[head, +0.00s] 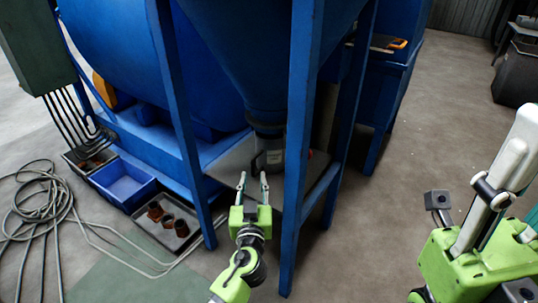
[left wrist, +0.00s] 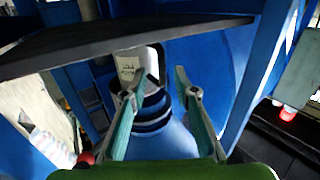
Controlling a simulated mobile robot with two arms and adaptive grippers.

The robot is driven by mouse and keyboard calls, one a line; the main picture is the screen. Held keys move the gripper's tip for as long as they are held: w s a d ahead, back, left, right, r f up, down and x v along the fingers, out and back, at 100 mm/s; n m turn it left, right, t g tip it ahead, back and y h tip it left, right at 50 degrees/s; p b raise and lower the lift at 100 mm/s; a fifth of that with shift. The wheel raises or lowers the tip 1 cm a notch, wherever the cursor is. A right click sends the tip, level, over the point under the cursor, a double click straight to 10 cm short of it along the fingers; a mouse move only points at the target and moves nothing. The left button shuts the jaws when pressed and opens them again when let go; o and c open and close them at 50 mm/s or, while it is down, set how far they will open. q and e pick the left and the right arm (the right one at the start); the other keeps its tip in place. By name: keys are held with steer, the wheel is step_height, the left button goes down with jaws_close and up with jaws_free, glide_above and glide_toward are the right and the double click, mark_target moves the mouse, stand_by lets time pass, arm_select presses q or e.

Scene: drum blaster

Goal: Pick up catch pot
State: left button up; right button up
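The catch pot (head: 270,158) looks like a small grey, pale-fronted container. It stands under the narrow outlet of the blue hopper (head: 262,75), on a grey shelf (head: 228,170). My left gripper (head: 253,178) is open and empty, its two fingers pointing at the pot from just in front of it. In the left wrist view, the pot's pale, labelled side (left wrist: 138,62) shows beyond and between the open fingers of my left gripper (left wrist: 154,82). The dark ringed outlet (left wrist: 152,112) shows beside it. I see no contact.
Blue frame legs (head: 297,130) stand on both sides of the shelf, close to my left arm. A blue bin (head: 125,185) and a tray with rusty pots (head: 178,238) lie on the floor at left, near a coiled cable (head: 42,205).

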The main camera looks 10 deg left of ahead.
mark_target(253, 170)
arm_select(q)
steer(key=shift+b+x, duration=0.65)
steer(key=shift+x, duration=2.1)
steer(key=shift+a, duration=0.15)
jaws_close()
steer(key=shift+r, duration=0.1)
